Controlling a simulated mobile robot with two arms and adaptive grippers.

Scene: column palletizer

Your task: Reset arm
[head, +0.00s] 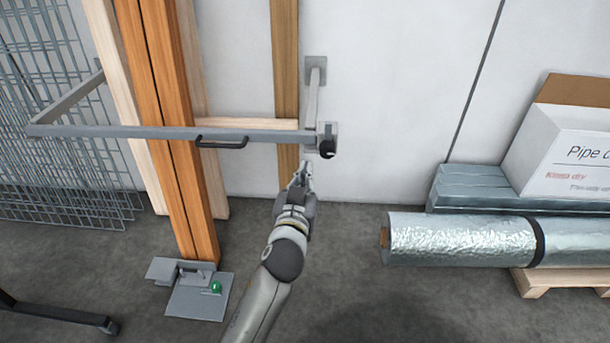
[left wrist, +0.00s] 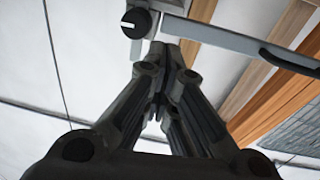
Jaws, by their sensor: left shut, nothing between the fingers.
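My left gripper (head: 304,172) is in the middle of the head view, at the end of my arm that comes up from the bottom. Its fingers are shut with nothing between them. The fingertips are just below and left of a black knob (head: 327,148) at the right end of a grey metal bar (head: 160,132). In the left wrist view the shut fingers (left wrist: 160,50) point up toward the knob (left wrist: 134,23) and the bar (left wrist: 225,38). I cannot tell whether they touch. My right gripper is not in view.
Orange and pale wooden posts (head: 170,120) stand behind the bar, which has a black handle (head: 222,142). A floor plate with a green button (head: 216,287) lies below. Wire mesh panels (head: 60,150) are left. A foil-wrapped roll (head: 460,239) and a white box (head: 565,145) are right.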

